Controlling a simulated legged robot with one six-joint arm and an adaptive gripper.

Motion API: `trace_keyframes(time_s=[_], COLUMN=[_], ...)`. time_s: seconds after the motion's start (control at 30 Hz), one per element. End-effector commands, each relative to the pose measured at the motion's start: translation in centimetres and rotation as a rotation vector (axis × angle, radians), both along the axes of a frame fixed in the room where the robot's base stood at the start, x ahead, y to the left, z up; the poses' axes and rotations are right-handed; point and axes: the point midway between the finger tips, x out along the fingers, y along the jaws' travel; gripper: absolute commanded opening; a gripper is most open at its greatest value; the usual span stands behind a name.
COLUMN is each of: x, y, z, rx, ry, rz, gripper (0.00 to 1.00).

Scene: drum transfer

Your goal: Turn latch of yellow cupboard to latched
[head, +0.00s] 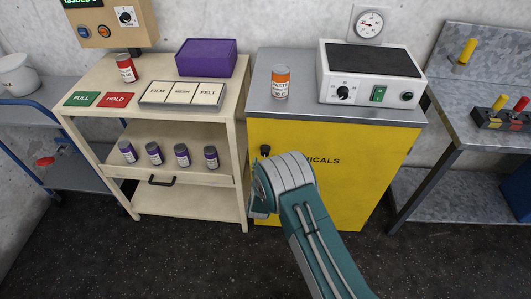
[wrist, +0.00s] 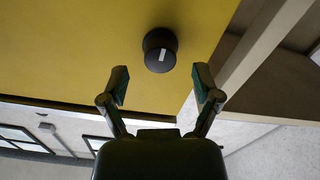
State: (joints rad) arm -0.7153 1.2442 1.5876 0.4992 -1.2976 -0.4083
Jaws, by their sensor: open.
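The yellow cupboard (head: 345,190) stands under a grey worktop, its front lettered in black and partly covered by my arm. Its latch is a round black knob (head: 265,150) near the upper left of the front. In the wrist view the black latch knob (wrist: 160,50) has a white mark on its lower part, running up and down the picture. My gripper (wrist: 161,84) is open and empty. Its two fingers stand apart, on either side below the knob in that picture, not closed around it. In the head view my arm hides the gripper.
An orange-labelled jar (head: 280,83) and a white instrument (head: 370,75) stand on the cupboard's top. A cream shelf unit (head: 240,150) with several small jars stands close at the left. A grey bench (head: 470,125) is at the right. Dark floor lies in front.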

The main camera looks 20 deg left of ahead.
Motion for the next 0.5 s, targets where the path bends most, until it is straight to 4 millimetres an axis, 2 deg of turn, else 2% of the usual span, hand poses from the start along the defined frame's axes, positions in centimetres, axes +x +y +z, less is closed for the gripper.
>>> trace_keyframes(time_s=[0.03,0.2,0.5], x=[0.9,2.7,3.5], y=[0.1,0.5,0.6], z=[0.0,0.1,0.1], rx=[0.001,0.002,0.002], ry=[-0.002,-0.001,0.001], rz=[-0.001,-0.002,0.000], gripper=[0.81,0.81,0.81])
